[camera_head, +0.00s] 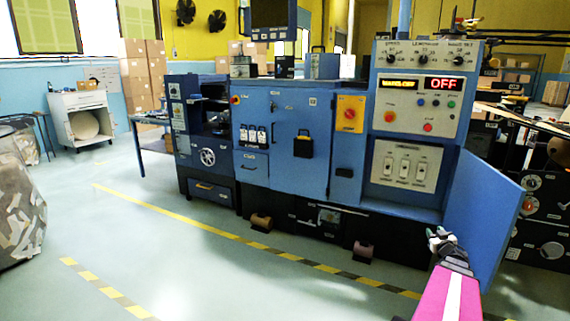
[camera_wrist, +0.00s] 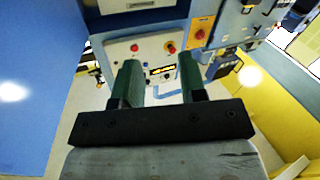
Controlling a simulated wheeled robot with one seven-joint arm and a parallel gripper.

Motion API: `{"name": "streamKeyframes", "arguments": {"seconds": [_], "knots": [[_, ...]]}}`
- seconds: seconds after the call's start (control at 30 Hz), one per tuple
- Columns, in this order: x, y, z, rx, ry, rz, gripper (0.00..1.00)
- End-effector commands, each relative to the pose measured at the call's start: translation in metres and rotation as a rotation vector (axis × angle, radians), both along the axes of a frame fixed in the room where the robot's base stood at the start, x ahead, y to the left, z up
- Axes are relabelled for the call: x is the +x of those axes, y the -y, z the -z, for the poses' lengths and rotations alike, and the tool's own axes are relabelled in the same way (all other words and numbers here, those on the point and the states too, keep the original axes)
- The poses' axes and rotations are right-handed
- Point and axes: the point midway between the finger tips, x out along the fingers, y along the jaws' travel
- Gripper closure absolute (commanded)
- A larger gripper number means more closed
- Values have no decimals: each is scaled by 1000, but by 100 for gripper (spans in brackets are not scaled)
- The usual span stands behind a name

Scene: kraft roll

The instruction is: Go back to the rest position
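My gripper (camera_head: 438,240) is at the lower right in the head view, at the end of my pink and white arm. It is in front of the blue machine (camera_head: 300,160), beside its open blue door (camera_head: 485,215). In the wrist view, the two green fingers of my gripper (camera_wrist: 158,78) stand apart with nothing between them. The control panel (camera_head: 415,105) at the machine's upper right has a red display (camera_head: 445,84) reading OFF. Red knobs on a panel (camera_wrist: 150,48) show beyond the fingers in the wrist view.
The open door stands close to the right of my gripper. Yellow-black floor tape (camera_head: 230,236) runs in front of the machine. Open floor lies at the left and centre. A grey wrapped bulk (camera_head: 20,215) stands at the left edge, and a white cabinet (camera_head: 82,118) farther back.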

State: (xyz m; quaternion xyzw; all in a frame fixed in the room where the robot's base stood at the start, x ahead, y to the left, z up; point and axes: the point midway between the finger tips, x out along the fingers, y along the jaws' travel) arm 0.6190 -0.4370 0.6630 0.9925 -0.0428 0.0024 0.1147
Motion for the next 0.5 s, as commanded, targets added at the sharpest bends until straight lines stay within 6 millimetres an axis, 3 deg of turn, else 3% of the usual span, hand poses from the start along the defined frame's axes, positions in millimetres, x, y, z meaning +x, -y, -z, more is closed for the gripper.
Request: {"name": "streamKeyframes", "arguments": {"seconds": [0.03, 0.23, 0.5], "knots": [[7, -16, -2, 7, -24, 47, 62], [23, -60, 9, 51, -167, 235, 62], [16, -144, 40, 137, -478, 386, 62]]}}
